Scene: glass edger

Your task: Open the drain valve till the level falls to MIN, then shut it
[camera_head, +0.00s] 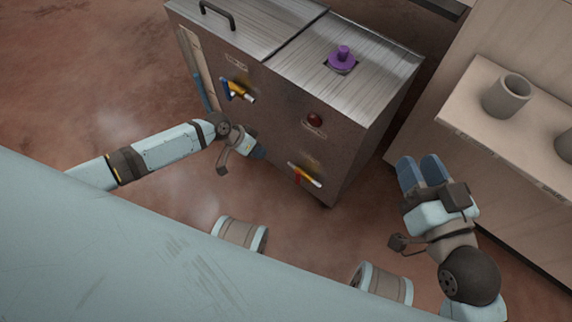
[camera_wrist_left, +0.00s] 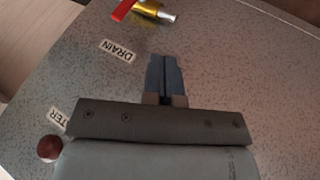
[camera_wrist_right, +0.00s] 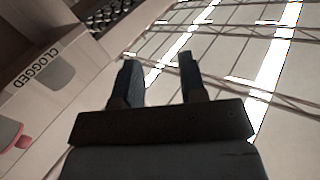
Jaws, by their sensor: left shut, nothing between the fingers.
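The drain valve (camera_head: 305,175) sits low on the front of the metal cabinet (camera_head: 290,125). It has a brass body, a pale spout and a red lever that hangs across the body. In the left wrist view the valve (camera_wrist_left: 145,10) is at the top edge, partly cut off, above a DRAIN label (camera_wrist_left: 117,50). My left gripper (camera_head: 259,152) is shut and empty, close to the cabinet front, left of the valve and apart from it. My right gripper (camera_head: 420,165) is open and empty, right of the cabinet. I cannot make out a level or MIN mark.
A blue-handled brass valve (camera_head: 238,91) is higher on the cabinet's left. A red dome (camera_head: 315,120) is on the front, and a purple knob (camera_head: 343,58) on top. A pale bench (camera_head: 470,110) with grey cups (camera_head: 507,97) stands right. A CLOGGED label (camera_wrist_right: 37,63) shows in the right wrist view.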

